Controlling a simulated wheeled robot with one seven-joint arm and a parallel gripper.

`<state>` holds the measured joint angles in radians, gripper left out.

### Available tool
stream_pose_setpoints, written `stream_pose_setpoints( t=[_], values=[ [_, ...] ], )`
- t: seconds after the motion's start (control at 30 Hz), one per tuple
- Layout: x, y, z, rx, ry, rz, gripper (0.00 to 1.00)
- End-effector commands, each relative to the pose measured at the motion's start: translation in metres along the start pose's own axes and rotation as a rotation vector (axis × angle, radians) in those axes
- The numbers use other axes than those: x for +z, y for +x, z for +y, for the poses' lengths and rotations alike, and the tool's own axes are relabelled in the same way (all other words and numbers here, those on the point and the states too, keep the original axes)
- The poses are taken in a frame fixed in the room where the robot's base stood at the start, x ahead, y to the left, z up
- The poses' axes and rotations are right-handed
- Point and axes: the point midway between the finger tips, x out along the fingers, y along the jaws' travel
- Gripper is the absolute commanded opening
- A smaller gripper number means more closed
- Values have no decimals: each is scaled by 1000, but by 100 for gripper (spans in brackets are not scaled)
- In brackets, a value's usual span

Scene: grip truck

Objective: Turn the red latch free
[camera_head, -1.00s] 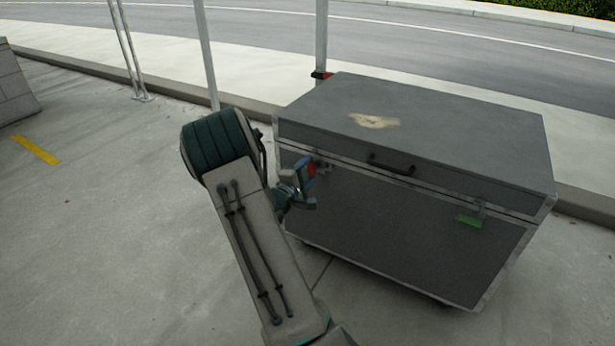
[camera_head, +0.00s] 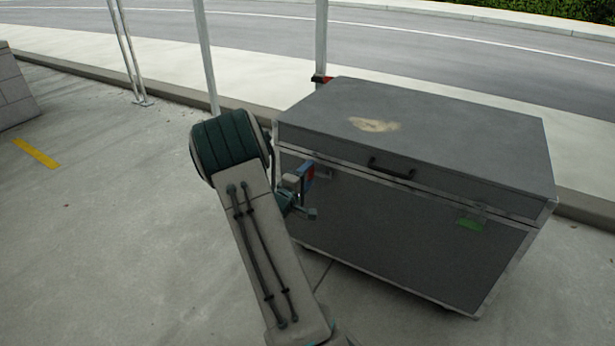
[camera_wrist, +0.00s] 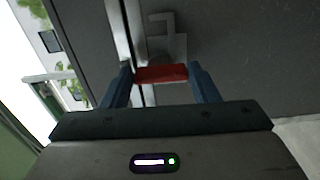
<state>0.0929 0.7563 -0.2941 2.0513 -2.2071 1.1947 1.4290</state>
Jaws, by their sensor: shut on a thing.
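A dark grey case (camera_head: 400,230) with metal edges stands on the pavement, its lid down. The red latch (camera_head: 308,173) is on its front face near the left end. In the wrist view the red latch (camera_wrist: 161,74) lies between the two blue fingers of my gripper (camera_wrist: 160,78), which is shut on it. A metal latch plate (camera_wrist: 165,40) shows just beyond it. In the head view my gripper (camera_head: 305,190) is at the case front, partly hidden by my arm. A green latch (camera_head: 470,223) is on the front face toward the right end.
A black handle (camera_head: 391,169) is at the middle of the lid's front. Metal posts (camera_head: 321,40) stand behind the case and to the left. A red-topped item at the post base sits behind the case. Open pavement (camera_head: 90,230) lies to the left.

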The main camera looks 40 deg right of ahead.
Motion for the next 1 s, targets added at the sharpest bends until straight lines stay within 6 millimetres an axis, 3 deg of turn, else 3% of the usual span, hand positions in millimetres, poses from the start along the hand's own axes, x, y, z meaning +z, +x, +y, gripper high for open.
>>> stream_pose_setpoints(
  t=[0.03, 0.07, 0.1, 0.13, 0.43, 0.57, 1.0],
  values=[
    [-1, -1, -1, -2, 2, 2, 32],
    [-1, -1, -1, -2, 2, 2, 63],
    [-1, -1, -1, -2, 2, 2, 74],
    [-1, -1, -1, -2, 2, 2, 76],
    [0, -2, 0, -1, 0, 0, 76],
    [-1, -14, 1, -3, -1, 3, 76],
    [-2, -109, 2, -3, -1, 6, 76]
  ],
)
